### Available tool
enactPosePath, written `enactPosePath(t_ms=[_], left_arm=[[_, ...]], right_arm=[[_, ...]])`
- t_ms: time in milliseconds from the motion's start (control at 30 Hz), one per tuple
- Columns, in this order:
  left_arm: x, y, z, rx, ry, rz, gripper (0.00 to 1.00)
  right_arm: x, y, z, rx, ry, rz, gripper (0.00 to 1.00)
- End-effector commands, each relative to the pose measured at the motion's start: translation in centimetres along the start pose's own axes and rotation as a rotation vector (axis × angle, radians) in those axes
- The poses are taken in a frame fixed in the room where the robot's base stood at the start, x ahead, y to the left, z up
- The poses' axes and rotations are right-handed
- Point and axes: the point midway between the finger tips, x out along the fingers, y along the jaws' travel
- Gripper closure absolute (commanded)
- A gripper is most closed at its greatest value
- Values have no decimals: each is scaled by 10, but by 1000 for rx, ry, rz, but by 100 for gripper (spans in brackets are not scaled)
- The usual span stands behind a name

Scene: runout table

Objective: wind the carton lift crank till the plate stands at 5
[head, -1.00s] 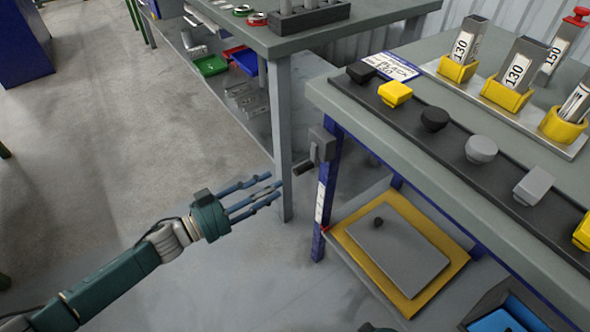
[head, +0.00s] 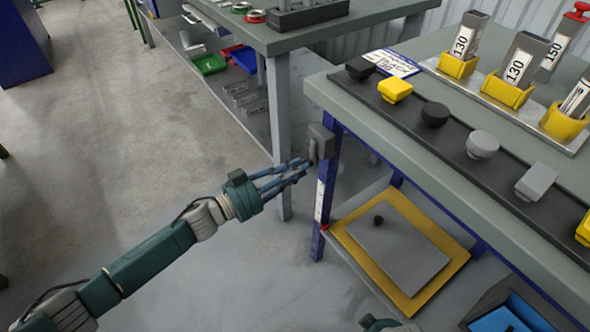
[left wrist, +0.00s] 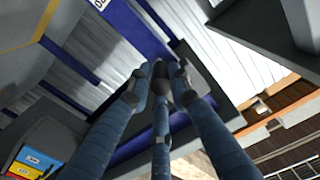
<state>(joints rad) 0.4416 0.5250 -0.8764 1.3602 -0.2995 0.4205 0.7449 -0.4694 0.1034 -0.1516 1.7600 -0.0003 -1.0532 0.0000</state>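The carton lift crank has a grey housing (head: 321,141) on the blue table leg, with a short crank arm (head: 312,151) below it. My left gripper (head: 303,167) is at the crank's handle, its fingers overlapping and hiding it. In the left wrist view the fingertips (left wrist: 161,72) are close together; whether they grip the handle cannot be told. A white scale strip (head: 320,200) runs down the leg, its marks too small to read. A red pointer (head: 325,228) is near its lower end, at the corner of the yellow plate (head: 442,243). A grey slab with a dark knob lies on the plate.
The grey workbench (head: 450,78) above carries a row of knobs and several yellow holders with labelled blocks. Another table (head: 370,18) stands behind, its leg close behind my left fingers. A bin with blue contents (head: 512,315) is at bottom right. Floor at left is clear.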

Motion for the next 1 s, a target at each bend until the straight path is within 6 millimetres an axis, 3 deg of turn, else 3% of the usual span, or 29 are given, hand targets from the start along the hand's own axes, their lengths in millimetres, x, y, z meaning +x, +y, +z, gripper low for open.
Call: enactPosePath(t_ms=[667, 1000], left_arm=[[-1, -5, 4, 56, -7, -3, 100], [-2, -17, 6, 226, -10, -6, 100]], right_arm=[[0, 0, 4, 1, -8, -1, 56], [-7, 0, -1, 1, -2, 0, 56]])
